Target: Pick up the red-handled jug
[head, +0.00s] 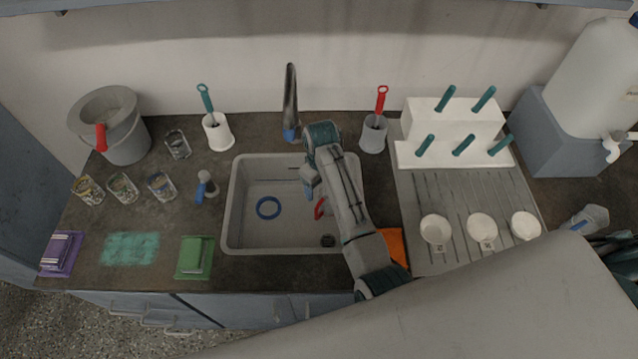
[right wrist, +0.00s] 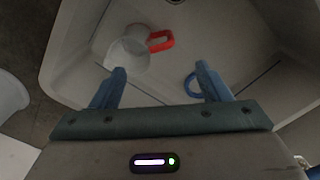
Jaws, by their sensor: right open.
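The red-handled jug stands in the sink (head: 240,235). In the right wrist view the jug (right wrist: 128,53) is whitish, with its red handle (right wrist: 159,41) pointing right. In the head view only its red handle (head: 319,208) shows; my right arm hides most of the rest. My right gripper (head: 309,182) hangs over the sink with its blue fingers apart. In the right wrist view my gripper (right wrist: 160,80) has nothing between its fingers, and the jug lies beyond them, toward the left finger. My left gripper is not in view.
A blue ring (head: 268,208) lies in the sink. The faucet (head: 290,100) stands behind it. A grey bucket (head: 122,130) with a red handle is at the left. White cups (head: 435,230) stand on the ribbed drainer (head: 425,185) at the right. An orange cloth (head: 395,245) lies beside the sink.

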